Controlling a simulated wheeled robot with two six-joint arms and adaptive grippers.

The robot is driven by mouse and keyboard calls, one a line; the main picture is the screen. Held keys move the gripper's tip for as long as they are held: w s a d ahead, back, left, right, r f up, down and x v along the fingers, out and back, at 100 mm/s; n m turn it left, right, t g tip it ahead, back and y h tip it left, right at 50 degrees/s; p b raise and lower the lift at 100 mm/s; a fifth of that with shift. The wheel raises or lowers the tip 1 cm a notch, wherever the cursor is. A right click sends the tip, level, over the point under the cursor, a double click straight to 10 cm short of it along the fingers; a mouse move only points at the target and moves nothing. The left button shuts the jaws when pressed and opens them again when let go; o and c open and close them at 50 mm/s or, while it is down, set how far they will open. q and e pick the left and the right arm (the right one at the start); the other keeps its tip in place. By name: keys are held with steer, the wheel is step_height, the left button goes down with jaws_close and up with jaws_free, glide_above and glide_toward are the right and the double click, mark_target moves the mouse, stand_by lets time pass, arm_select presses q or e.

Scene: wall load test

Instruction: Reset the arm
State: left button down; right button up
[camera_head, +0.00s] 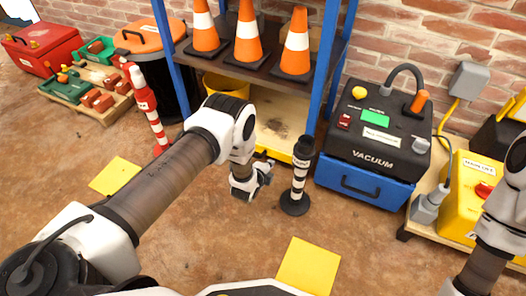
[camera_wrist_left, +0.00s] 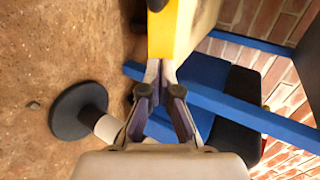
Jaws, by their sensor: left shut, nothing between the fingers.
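My left arm reaches from the lower left across the head view. Its gripper (camera_head: 262,178) is shut and empty above the floor, just left of a black-and-white striped post (camera_head: 298,180) on a round black base. In the left wrist view the gripper's fingertips (camera_wrist_left: 160,70) meet with nothing between them.
A blue-framed shelf (camera_head: 328,75) with several orange cones (camera_head: 248,40) stands behind the gripper. A vacuum unit (camera_head: 375,150) and a yellow box (camera_head: 470,200) stand to the right. A red-white post (camera_head: 150,105) is at left. Yellow floor patches (camera_head: 308,266) lie on open floor.

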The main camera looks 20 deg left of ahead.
arm_select(q)
steer(key=p+v, duration=0.3)
steer(key=v, duration=0.4)
arm_select(e)
steer(key=r, duration=0.4)
steer(key=shift+w+r, duration=0.2)
steer(key=shift+w, duration=0.15)
arm_select(q)
steer(key=shift+w+a, duration=0.1)
